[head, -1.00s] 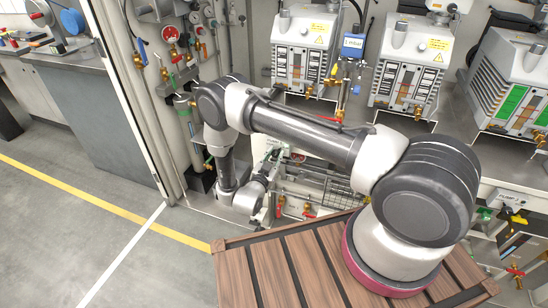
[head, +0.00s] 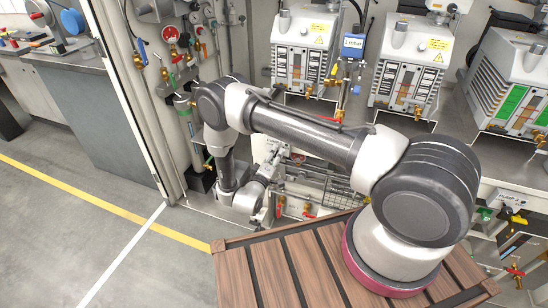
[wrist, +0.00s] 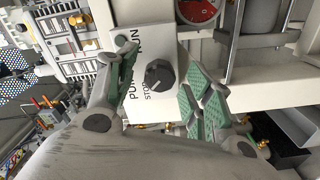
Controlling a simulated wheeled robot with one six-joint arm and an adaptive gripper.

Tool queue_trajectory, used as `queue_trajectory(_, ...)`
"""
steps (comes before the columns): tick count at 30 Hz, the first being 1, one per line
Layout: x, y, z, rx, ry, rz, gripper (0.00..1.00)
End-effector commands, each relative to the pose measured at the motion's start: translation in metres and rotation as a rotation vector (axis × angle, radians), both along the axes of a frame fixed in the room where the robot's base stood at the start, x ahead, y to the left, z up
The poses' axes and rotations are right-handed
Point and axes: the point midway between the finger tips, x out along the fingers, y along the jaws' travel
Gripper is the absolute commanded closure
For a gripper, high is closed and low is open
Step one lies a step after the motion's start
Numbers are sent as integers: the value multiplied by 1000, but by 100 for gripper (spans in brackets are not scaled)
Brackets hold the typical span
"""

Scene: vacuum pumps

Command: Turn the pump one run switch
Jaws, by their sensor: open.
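In the wrist view, a black rotary knob (wrist: 159,75) sits on a white panel plate (wrist: 150,110) printed PUM, RUN and STOP; part of the print is covered by a finger. My gripper (wrist: 160,70) is open, with one green-padded finger to the left of the knob and the other to its right and lower. The knob shows between the fingers, and I see no clear contact. In the head view, my gripper is small near the lower panel (head: 275,160), and the knob cannot be made out there.
In the head view, several white vacuum pumps (head: 303,48) stand on the shelf above my arm. A red gauge (wrist: 197,10) is above right of the knob in the wrist view. Red-handled valves (head: 308,214) and pipes crowd the lower bay. Open floor (head: 90,220) lies left.

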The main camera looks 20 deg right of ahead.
Motion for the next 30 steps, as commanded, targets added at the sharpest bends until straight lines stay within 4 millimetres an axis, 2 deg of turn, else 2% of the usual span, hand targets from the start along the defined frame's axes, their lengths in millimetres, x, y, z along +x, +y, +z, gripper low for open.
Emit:
queue_trajectory(21,-16,12,0,1,-1,0,49)
queue_trajectory(30,-16,12,0,1,-1,0,49)
